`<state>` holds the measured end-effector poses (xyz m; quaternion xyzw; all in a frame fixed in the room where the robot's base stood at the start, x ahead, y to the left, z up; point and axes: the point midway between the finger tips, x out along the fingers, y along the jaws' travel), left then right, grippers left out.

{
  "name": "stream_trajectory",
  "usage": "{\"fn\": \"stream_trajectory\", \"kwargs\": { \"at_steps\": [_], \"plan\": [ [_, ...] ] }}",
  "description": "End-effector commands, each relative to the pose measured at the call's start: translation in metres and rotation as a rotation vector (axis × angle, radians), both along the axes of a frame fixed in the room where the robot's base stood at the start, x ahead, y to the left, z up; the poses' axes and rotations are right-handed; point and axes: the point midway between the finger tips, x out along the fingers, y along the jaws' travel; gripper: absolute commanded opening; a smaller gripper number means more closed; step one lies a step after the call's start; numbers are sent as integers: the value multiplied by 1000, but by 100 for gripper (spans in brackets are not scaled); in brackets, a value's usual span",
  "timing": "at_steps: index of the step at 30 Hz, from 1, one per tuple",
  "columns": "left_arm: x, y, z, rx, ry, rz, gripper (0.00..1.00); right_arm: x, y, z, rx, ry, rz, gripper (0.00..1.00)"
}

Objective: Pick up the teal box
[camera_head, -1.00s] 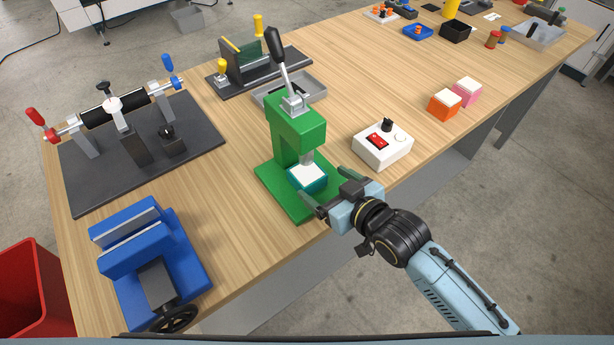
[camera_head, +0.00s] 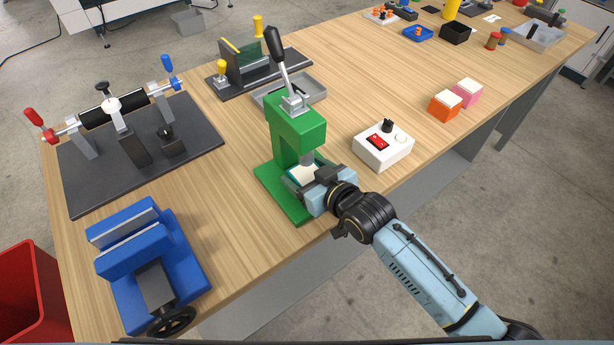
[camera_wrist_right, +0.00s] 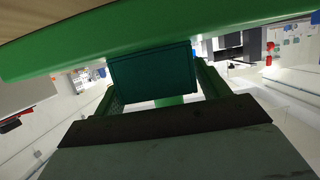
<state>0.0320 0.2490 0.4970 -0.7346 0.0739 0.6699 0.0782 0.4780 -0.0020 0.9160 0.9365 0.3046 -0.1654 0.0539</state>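The teal box (camera_head: 303,173) has a white top and sits on the base of the green press (camera_head: 298,125), under its ram. My right gripper (camera_head: 306,178) reaches in from the front right, with its fingers on either side of the box. In the right wrist view the teal box (camera_wrist_right: 152,76) fills the space between the open fingers. I cannot tell whether either finger touches it. The gripper hides part of the box in the head view. My left gripper is not in view.
A white control box (camera_head: 383,150) stands right of the press. A blue vise (camera_head: 150,262) stands at the front left, and a grey tray (camera_head: 265,99) lies behind the press. Orange (camera_head: 445,105) and pink (camera_head: 467,94) boxes sit farther right. Table between them is clear.

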Motion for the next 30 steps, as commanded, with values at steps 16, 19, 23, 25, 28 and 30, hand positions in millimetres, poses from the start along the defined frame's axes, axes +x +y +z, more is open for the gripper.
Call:
{"fn": "stream_trajectory", "kwargs": {
  "at_steps": [16,19,23,25,28,30],
  "plan": [
    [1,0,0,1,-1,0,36,0,0,1,1,-1,0,30],
    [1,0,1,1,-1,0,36,0,0,5,1,-2,0,30],
    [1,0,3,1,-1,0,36,1,0,18,1,-4,-1,30],
    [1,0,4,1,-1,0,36,-9,-8,15,-1,1,-1,30],
    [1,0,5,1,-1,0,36,-26,-20,15,-2,1,-1,30],
    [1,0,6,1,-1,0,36,-41,-30,14,-3,3,-1,30]
  ]
}}
